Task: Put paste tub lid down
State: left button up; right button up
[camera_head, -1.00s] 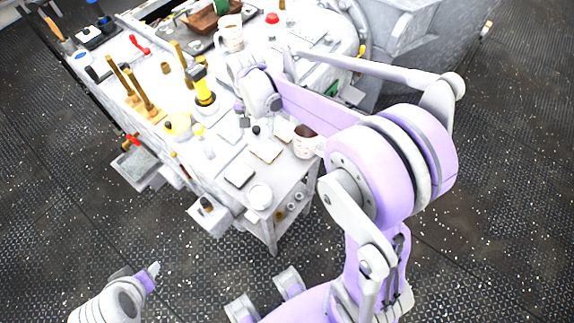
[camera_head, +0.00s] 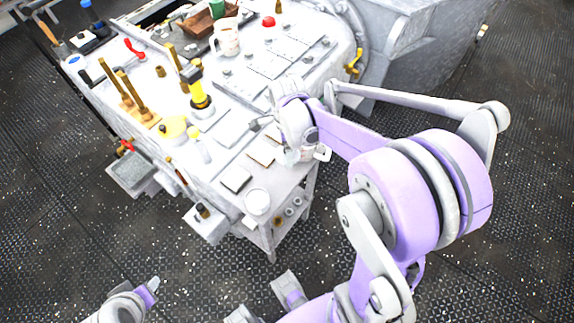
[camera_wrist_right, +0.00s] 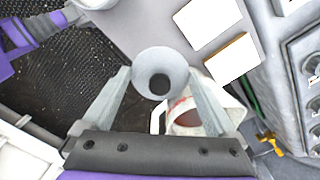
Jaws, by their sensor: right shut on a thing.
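My right gripper (camera_wrist_right: 160,82) is shut on a round pale grey piece (camera_wrist_right: 160,62), which I take to be the paste tub lid. It has a dark round centre and sits between the fingertips in the right wrist view. In the head view my right gripper (camera_head: 291,155) is low over the near right corner of the bench, and the lid cannot be made out clearly there. A round white tub (camera_head: 257,201) stands at the bench's near corner, apart from the gripper; its rim shows at the wrist view's top edge (camera_wrist_right: 95,3). My left gripper (camera_head: 153,284) is off the bench at lower left.
A mug with brown contents (camera_wrist_right: 190,118) is close beside or below the held piece. Flat tiles (camera_head: 236,179) lie near the tub. A yellow-black tool (camera_head: 198,92), wooden pegs (camera_head: 135,92) and a white jug (camera_head: 226,40) crowd the bench (camera_head: 228,205) further back.

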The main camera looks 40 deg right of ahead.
notch_tip(320, 180, down, 8)
jog(key=shift+f+b, duration=0.25)
jog(key=shift+b, duration=0.2)
jog(key=shift+f, duration=0.2)
jog(key=o, duration=1)
jog(key=shift+r, duration=0.1)
